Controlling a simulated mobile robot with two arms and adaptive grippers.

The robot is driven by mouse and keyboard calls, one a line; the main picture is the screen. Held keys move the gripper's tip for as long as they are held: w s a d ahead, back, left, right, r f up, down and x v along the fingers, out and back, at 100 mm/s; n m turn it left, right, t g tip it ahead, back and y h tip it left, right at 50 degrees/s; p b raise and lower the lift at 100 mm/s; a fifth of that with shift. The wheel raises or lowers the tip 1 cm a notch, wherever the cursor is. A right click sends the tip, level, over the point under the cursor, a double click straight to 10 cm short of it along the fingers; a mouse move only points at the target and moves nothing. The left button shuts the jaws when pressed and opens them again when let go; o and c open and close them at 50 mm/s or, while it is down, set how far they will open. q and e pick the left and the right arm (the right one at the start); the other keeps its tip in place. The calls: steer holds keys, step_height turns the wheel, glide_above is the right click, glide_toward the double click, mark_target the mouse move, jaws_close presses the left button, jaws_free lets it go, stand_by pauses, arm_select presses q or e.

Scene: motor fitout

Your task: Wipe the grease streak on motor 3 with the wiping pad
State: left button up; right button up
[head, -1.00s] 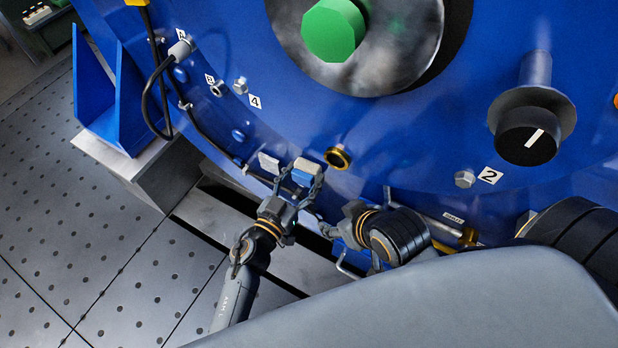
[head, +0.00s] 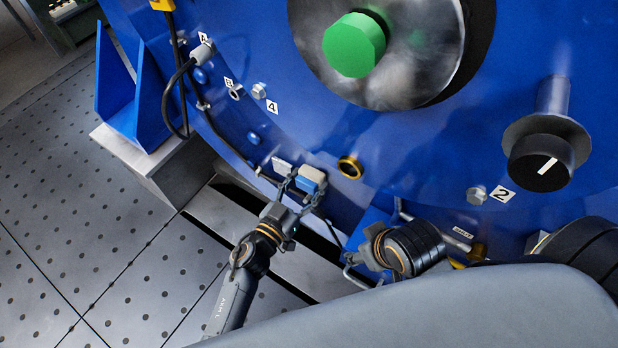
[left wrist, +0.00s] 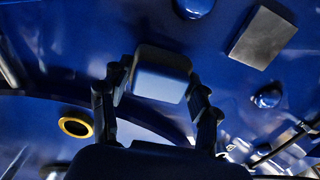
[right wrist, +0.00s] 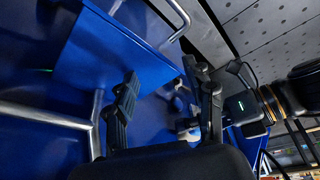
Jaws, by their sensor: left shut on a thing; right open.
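The wiping pad (head: 312,177) is a small block, pale on one face and blue on the other. My left gripper (head: 299,190) is shut on it, close to the lower blue face of the motor (head: 420,150). It also shows between the fingers in the left wrist view (left wrist: 160,80); whether it touches the motor I cannot tell. My right gripper (right wrist: 165,110) is open and empty in the right wrist view, by a blue box-like part (right wrist: 115,50). I cannot make out a grease streak or a number 3 label.
A grey plate (head: 282,165) is on the motor just left of the pad, and a brass ring (head: 350,168) to its right. Labels 4 (head: 272,107) and 2 (head: 501,194) mark bolts. A black knob (head: 541,162) sticks out right. Perforated floor (head: 90,240) is clear at left.

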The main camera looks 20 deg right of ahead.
arm_select(q)
steer(key=shift+p+v, duration=0.8)
steer(key=shift+v, duration=0.8)
steer(key=shift+s+a, duration=0.5)
arm_select(e)
steer(key=shift+v, duration=0.75)
arm_select(q)
steer(key=shift+a+p, duration=0.1)
steer(key=shift+p, duration=0.2)
arm_select(e)
steer(key=shift+s, duration=0.15)
arm_select(q)
steer(key=shift+s+a, duration=0.4)
steer(key=shift+a, duration=0.1)
arm_select(e)
steer(key=shift+w+f+g, duration=0.15)
steer(key=shift+f, duration=0.35)
steer(key=shift+w+f+g, duration=0.15)
steer(key=shift+f, duration=0.3)
steer(key=shift+p+x, duration=0.45)
steer(key=shift+x, duration=0.5)
arm_select(q)
steer(key=shift+v, duration=0.8)
arm_select(e)
steer(key=shift+a+f, duration=0.1)
steer(key=shift+f, duration=0.15)
arm_select(q)
steer(key=shift+f, duration=0.1)
